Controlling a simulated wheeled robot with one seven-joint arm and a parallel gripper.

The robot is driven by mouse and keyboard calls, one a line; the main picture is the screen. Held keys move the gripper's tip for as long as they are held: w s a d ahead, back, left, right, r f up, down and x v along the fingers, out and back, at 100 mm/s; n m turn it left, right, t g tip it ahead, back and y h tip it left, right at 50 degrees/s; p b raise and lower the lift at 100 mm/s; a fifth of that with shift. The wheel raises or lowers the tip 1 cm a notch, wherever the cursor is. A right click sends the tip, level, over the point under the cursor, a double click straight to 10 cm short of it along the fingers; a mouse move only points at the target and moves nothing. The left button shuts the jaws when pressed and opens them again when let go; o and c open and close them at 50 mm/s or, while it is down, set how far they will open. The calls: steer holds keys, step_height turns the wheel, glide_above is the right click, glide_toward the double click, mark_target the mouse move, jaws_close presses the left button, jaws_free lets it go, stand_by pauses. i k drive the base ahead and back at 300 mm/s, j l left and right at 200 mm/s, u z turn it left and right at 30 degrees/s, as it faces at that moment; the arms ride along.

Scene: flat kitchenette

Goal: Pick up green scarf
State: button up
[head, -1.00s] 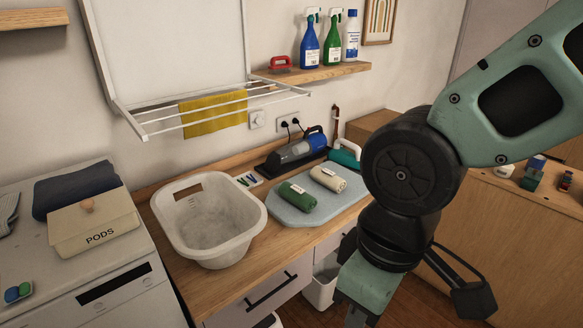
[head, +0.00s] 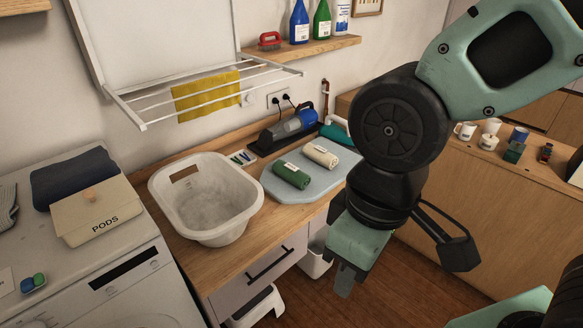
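The green scarf (head: 291,176) is a small dark green roll with a white label. It lies on a pale blue-grey pad (head: 283,197) on the wooden counter, close beside a cream roll (head: 320,154) that also has a label. My gripper (head: 345,280) hangs in front of the counter, to the right of and nearer than the scarf, clearly apart from it. Its fingers are seen edge-on, so I cannot tell whether they are open or shut. Nothing shows held in it.
A white laundry basket (head: 206,238) stands left of the pad. A handheld vacuum (head: 287,130) and a teal-and-white item (head: 336,132) sit behind it. A drying rack (head: 140,112) with a yellow cloth (head: 207,95) juts from the wall above. Wooden floor (head: 350,305) is open in front.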

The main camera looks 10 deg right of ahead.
mark_target(288, 171)
steer(key=i+j+z, duration=0.2)
steer(key=i+z, duration=0.15)
steer(key=i, duration=0.15)
steer(key=i+j+z, duration=0.4)
steer(key=i+l, duration=0.05)
steer(key=i, duration=0.05)
